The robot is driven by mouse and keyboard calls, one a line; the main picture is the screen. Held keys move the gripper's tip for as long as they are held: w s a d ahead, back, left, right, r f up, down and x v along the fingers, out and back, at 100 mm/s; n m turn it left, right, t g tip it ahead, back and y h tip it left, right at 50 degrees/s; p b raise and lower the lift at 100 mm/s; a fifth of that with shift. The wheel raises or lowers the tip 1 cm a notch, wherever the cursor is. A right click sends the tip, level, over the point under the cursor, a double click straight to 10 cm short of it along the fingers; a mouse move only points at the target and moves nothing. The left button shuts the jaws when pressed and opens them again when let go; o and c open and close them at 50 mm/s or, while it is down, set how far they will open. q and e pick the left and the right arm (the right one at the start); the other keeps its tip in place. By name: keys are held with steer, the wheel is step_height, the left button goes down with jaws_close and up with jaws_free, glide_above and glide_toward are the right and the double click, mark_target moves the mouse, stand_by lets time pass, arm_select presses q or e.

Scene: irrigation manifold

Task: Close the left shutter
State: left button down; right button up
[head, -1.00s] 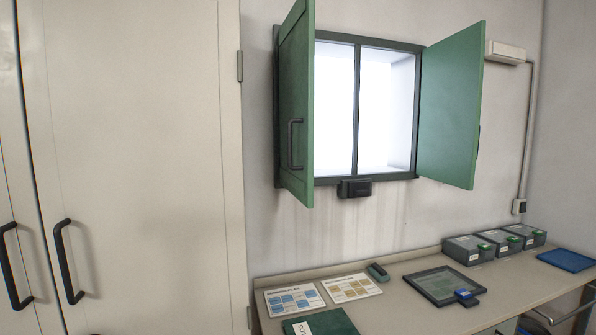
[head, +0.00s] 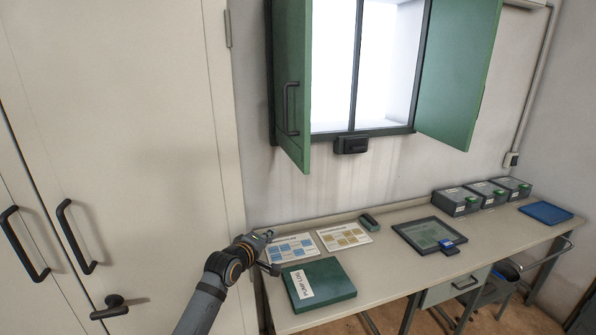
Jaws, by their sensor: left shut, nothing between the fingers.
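The left shutter (head: 292,85) is a green panel standing open, swung out from the left side of the window (head: 333,70). It carries a dark bar handle (head: 289,110). The right shutter (head: 457,72) is also green and open, on the window's right side. My left gripper (head: 268,252) is low in the view, over the left end of the bench near the cards. It is shut and empty, well below the left shutter and apart from it. My right gripper is not in view.
The bench (head: 390,285) below the window holds a green pump log binder (head: 325,283), printed cards (head: 343,236), a tablet (head: 428,235), grey boxes (head: 457,202) and a blue tray (head: 545,213). A tall cabinet door (head: 150,150) with handles stands at the left. Air before the shutters is clear.

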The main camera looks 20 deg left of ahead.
arm_select(q)
step_height(320, 180, up, 19)
steer(key=d+n+t+h+p, duration=0.1)
steer(key=d+n+t+h, duration=0.1)
steer(key=n+t, duration=0.1)
steer(key=p, duration=0.3)
glide_toward(297, 162)
steer(key=x, duration=0.4)
steer(key=shift+w+d+r, duration=0.1)
steer(key=shift+d+r, duration=0.15)
steer(key=shift+w+f+p, duration=0.1)
steer(key=shift+w+p, duration=0.2)
steer(key=shift+w, duration=0.35)
steer(key=shift+d, duration=0.1)
